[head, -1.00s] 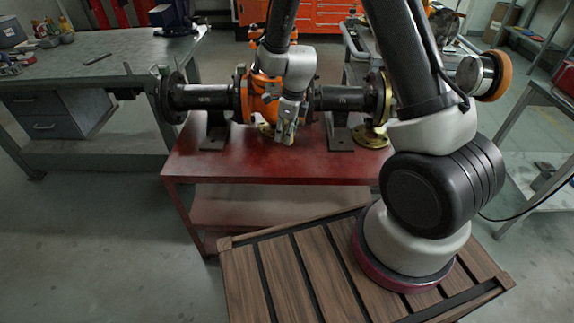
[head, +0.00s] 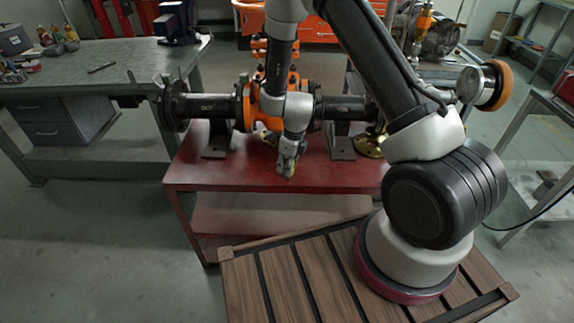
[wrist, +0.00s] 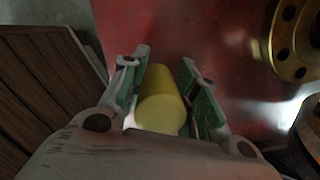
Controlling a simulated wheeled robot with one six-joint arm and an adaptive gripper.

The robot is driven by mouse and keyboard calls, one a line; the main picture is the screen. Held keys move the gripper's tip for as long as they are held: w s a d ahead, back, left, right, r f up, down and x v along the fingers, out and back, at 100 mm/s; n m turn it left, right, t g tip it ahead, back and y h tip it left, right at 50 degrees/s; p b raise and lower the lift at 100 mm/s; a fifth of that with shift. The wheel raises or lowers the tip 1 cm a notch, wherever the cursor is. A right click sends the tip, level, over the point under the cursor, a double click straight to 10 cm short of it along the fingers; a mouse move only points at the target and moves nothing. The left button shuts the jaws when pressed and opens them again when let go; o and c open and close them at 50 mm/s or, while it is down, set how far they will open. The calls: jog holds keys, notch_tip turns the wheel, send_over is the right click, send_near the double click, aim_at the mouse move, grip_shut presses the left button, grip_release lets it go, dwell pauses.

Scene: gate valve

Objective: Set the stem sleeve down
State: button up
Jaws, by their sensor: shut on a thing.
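My gripper (wrist: 158,85) points down over the front part of the red bench (head: 335,178), in front of the orange valve. In the wrist view its green-lined fingers are shut on a yellow cylinder, the stem sleeve (wrist: 162,100), one finger on each side. In the head view the gripper (head: 286,170) hides most of the sleeve. I cannot tell whether the sleeve's lower end touches the red top. The orange gate valve (head: 250,108) stands between two dark pipe sections at the back of the bench, partly behind my arm.
A brass flange (wrist: 295,40) lies on the bench top to the right; it also shows in the head view (head: 370,143). Dark pipe supports (head: 342,145) stand on the bench. The red surface around the gripper looks clear. A grey workbench (head: 100,75) stands at left.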

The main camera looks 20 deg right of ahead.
jog(key=shift+f, duration=0.15)
jog(key=o, duration=1)
jog(key=r, duration=0.4)
jog(key=d+r, duration=0.1)
jog(key=r, duration=0.3)
jog(key=s+r, duration=0.1)
jog(key=r, duration=0.3)
jog(key=shift+s+d+r, duration=0.1)
jog(key=shift+d+r, duration=0.05)
jog(key=shift+r, duration=0.05)
jog(key=s+d+r+n+t, duration=0.1)
jog(key=s+d+r+n, duration=0.1)
jog(key=r+n, duration=0.35)
jog(key=s+d+r+n, duration=0.1)
jog(key=d+r+n, duration=0.1)
jog(key=r, duration=0.6)
jog(key=s+d+r+n+t, duration=0.1)
jog(key=s+d+r+n, duration=0.4)
jog(key=s+r+n, duration=0.3)
jog(key=s+d+r+n+t+h, duration=0.1)
jog(key=s+d+r+n, duration=0.4)
jog(key=s, duration=0.9)
notch_tip(320, 180, up, 4)
jog(key=n, duration=0.5)
jog(key=shift+s+f, duration=0.25)
jog(key=shift+s, duration=0.15)
jog(key=shift+n, duration=0.25)
